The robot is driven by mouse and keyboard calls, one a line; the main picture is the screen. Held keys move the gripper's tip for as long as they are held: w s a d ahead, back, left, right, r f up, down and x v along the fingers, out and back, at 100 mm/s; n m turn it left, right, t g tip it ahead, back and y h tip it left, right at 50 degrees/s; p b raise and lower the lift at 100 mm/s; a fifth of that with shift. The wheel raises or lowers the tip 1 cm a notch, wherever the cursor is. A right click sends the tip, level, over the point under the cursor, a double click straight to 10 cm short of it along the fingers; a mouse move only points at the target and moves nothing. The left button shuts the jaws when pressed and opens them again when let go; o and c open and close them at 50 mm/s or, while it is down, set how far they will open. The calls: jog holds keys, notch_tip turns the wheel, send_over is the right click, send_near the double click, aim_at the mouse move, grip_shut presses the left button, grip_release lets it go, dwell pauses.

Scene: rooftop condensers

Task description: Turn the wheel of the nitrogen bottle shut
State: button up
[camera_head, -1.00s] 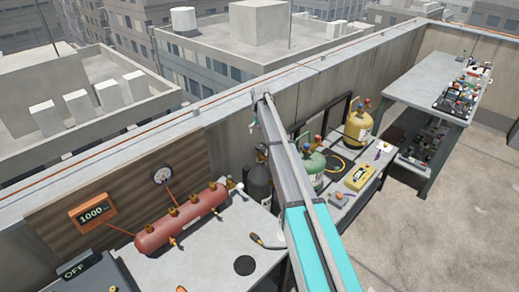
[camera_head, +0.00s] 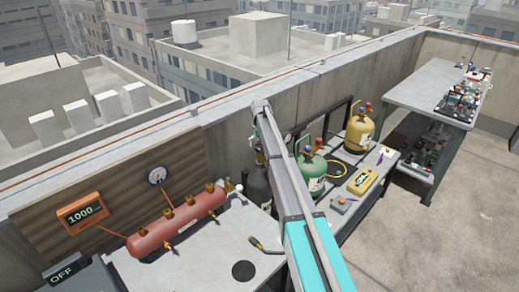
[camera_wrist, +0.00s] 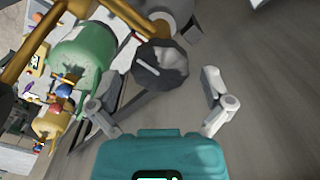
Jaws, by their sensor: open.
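The dark grey nitrogen bottle (camera_head: 257,186) stands by the parapet in the head view, partly hidden behind my arm. Its wheel is not clear there. In the wrist view a dark, faceted round wheel (camera_wrist: 158,68) with a pale bar across its face is ahead of my gripper (camera_wrist: 153,92). The two fingers are spread wide, one on each side and slightly nearer than the wheel, with no contact visible. My gripper is hidden behind my arm in the head view.
A brass-coloured pipe (camera_wrist: 88,15) and a green cylinder (camera_wrist: 82,58) lie left of the wheel in the wrist view. A red manifold (camera_head: 178,222) and a gauge display (camera_head: 82,213) are left of the bottle. A yellow cylinder (camera_head: 359,132) stands to the right.

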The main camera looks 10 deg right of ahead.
jog(key=shift+f, duration=0.15)
jog(key=c, duration=1.1)
jog(key=shift+o, duration=0.2)
